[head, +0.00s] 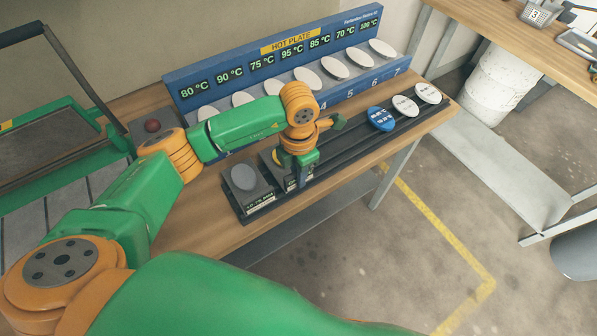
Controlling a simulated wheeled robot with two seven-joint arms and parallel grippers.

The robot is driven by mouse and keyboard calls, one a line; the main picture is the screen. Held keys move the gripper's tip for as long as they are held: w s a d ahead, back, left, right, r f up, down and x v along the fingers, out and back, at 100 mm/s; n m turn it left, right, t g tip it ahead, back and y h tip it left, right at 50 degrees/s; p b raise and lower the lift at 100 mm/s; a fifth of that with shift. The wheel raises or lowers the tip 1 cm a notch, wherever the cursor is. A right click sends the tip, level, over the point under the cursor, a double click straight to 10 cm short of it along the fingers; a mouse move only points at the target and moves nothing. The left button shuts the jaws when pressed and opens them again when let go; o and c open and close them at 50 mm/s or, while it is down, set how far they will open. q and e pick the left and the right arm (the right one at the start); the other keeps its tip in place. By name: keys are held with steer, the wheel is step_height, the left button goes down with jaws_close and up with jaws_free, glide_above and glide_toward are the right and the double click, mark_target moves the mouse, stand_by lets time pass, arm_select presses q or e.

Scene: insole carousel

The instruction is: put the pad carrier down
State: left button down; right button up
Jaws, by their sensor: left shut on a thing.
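My left gripper (303,177) points down at the near end of a long black rack (340,158) on the wooden table. It is shut on a dark pad carrier (291,185) with a pale label on its front. The gripper and wrist hide much of this carrier, and I cannot tell whether it touches the rack. Another dark carrier (266,198) with a grey oval pad (244,177) sits just left of it at the rack's left end. My right gripper is not in view.
A blue hot plate station (190,90) with several white oval pads stands behind the rack. A blue oval (381,118) and two white ovals (405,105) lie at the rack's right end. The rack's middle looks clear. A white drum (497,85) stands at the right.

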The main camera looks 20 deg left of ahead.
arm_select(q)
steer(key=c, duration=0.9)
jaws_free()
steer(key=shift+f, duration=0.1)
steer(key=shift+o, duration=0.2)
steer(key=shift+r, duration=0.5)
step_height(320, 180, up, 11)
steer(key=shift+r+b, duration=0.2)
steer(key=shift+b, duration=0.15)
steer(key=shift+f, duration=0.1)
